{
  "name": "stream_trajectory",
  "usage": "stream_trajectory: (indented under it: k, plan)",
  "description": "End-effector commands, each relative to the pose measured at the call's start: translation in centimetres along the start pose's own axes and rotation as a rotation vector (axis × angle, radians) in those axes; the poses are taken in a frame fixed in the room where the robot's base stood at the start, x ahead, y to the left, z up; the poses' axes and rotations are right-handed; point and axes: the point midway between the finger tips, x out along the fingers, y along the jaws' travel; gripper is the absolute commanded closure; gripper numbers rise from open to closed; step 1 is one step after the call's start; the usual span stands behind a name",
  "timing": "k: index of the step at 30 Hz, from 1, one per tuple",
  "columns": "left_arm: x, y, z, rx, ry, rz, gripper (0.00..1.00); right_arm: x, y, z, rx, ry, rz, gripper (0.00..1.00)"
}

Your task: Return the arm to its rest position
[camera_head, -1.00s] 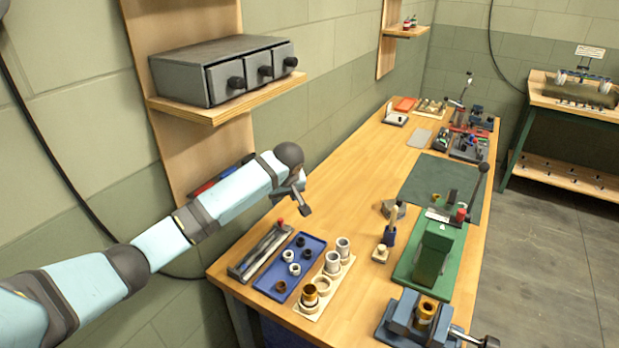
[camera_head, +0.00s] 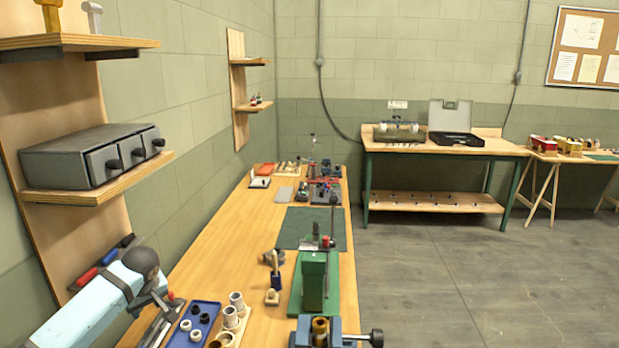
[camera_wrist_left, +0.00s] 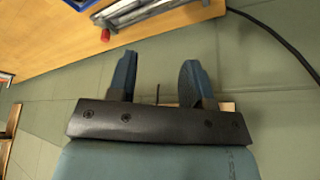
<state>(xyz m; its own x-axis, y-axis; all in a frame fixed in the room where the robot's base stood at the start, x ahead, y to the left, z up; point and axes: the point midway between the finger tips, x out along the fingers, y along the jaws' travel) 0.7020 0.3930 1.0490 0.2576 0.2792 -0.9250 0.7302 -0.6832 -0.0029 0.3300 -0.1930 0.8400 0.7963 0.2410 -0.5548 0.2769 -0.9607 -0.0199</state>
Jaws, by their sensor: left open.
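My left arm comes in from the lower left in the head view. Its gripper (camera_head: 163,302) hangs over the near left end of the long wooden bench (camera_head: 225,240), by the wall. In the left wrist view the two dark blue fingers of the left gripper (camera_wrist_left: 157,80) stand apart with nothing between them. The bench edge and a red-tipped item (camera_wrist_left: 105,35) show beyond the fingers there. My right gripper is in neither view.
A blue tray (camera_head: 206,307) of rings is beside the gripper. A green press (camera_head: 314,280) and a blue vise (camera_head: 303,332) stand to its right. A shelf (camera_head: 100,185) with a grey drawer unit (camera_head: 95,158) sticks out from the wall above my arm. Floor (camera_head: 430,270) right of the bench is clear.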

Motion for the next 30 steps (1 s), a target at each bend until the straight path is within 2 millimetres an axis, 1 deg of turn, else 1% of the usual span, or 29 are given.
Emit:
stream_trajectory:
  k: [1, 3, 5, 8, 11, 12, 14, 15, 16, 17, 18, 20, 21, 24, 26, 27, 30]
  plan:
    - [0.9, 0.2, 1.5, 0.032, -0.008, 0.018, 0.54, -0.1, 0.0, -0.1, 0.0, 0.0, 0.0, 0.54]
    - [2.0, 0.6, 3.7, 0.091, -0.011, 0.06, 0.54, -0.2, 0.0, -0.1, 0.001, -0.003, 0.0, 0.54]
    - [3.0, 0.8, 5.6, 0.138, -0.011, 0.096, 0.54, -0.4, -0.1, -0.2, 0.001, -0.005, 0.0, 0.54]
    - [4.4, 1.1, 9.0, 0.218, -0.01, 0.161, 0.54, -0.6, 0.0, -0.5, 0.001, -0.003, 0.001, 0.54]
    - [5.8, 1.1, 13.0, 0.305, -0.006, 0.236, 0.54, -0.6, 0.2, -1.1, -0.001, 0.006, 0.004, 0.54]
    - [6.3, 1.1, 14.8, 0.342, -0.002, 0.27, 0.54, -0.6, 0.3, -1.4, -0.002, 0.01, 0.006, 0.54]
    - [6.9, 0.9, 17.7, 0.398, 0.007, 0.327, 0.54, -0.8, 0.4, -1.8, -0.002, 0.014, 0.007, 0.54]
    - [7.3, 0.6, 19.9, 0.437, 0.015, 0.367, 0.54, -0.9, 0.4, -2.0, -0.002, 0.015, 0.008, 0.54]
    - [7.5, 0.3, 21.5, 0.466, 0.024, 0.399, 0.54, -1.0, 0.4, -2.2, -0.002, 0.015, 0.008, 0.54]
    - [7.5, 0.1, 23.0, 0.493, 0.036, 0.431, 0.54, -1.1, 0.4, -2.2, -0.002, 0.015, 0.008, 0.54]
    - [7.6, -0.5, 25.1, 0.528, 0.052, 0.47, 0.54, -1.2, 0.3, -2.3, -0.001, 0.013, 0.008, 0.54]
    - [7.5, -1.3, 27.9, 0.574, 0.084, 0.527, 0.54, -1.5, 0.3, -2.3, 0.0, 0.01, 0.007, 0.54]
    - [7.4, -2.0, 29.8, 0.603, 0.106, 0.562, 0.54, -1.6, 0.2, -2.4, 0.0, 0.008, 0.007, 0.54]
    - [6.5, -4.0, 33.9, 0.665, 0.177, 0.636, 0.54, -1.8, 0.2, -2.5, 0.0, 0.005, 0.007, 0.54]
    - [5.8, -5.5, 36.1, 0.696, 0.225, 0.67, 0.54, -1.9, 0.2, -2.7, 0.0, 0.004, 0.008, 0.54]
    - [5.2, -6.5, 37.4, 0.717, 0.26, 0.689, 0.54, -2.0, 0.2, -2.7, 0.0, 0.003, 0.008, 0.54]
    - [3.6, -9.0, 40.0, 0.76, 0.349, 0.716, 0.54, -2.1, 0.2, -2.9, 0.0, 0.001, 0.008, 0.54]
